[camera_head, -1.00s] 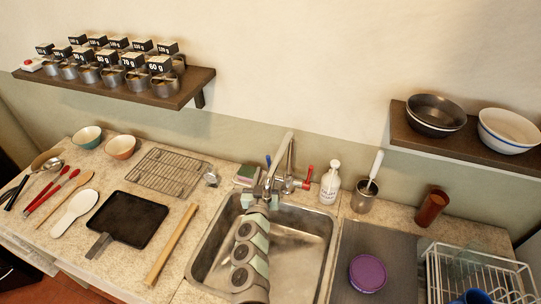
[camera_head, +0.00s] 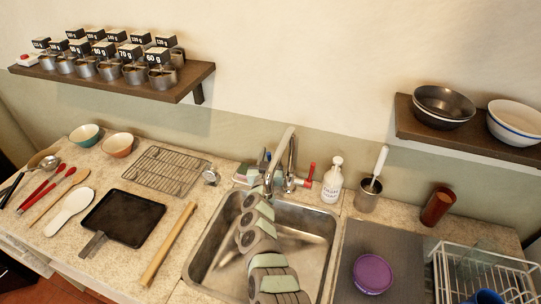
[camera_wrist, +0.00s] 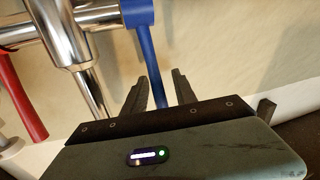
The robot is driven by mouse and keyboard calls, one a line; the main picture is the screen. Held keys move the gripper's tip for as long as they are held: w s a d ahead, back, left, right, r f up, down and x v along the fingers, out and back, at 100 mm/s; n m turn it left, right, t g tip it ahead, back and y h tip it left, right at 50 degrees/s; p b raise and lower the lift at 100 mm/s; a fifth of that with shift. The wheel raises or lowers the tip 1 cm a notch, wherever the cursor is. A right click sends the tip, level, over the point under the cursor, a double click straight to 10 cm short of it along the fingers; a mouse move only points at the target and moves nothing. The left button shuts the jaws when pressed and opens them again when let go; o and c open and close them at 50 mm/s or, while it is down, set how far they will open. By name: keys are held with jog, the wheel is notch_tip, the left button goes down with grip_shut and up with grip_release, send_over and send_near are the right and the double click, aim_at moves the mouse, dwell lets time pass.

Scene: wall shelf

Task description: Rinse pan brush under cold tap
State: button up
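The tap (camera_head: 290,165) stands behind the sink (camera_head: 322,268), with a red lever (camera_head: 309,173) on one side and a blue lever (camera_head: 268,157) on the other. In the wrist view the blue lever (camera_wrist: 145,40) hangs between the fingers of my gripper (camera_wrist: 164,72), which are apart with some gap showing beside it. I cannot tell whether either finger touches it. A white-handled tool (camera_head: 380,160), possibly the pan brush, stands in a metal pot (camera_head: 367,198) right of the tap; its head is hidden. No water stream is visible.
A soap bottle (camera_head: 332,180) stands between tap and pot. A purple lidded tub (camera_head: 372,274), a brown cup (camera_head: 437,206) and a dish rack (camera_head: 480,270) are to the right. A wooden rolling pin (camera_head: 168,245) and black pan (camera_head: 122,218) lie left of the sink.

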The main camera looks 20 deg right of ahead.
jog(key=shift+w+d+r, duration=0.15)
jog(key=shift+w+d, duration=0.05)
jog(key=shift+w, duration=0.1)
grip_shut()
dwell(0.4)
dwell(1.1)
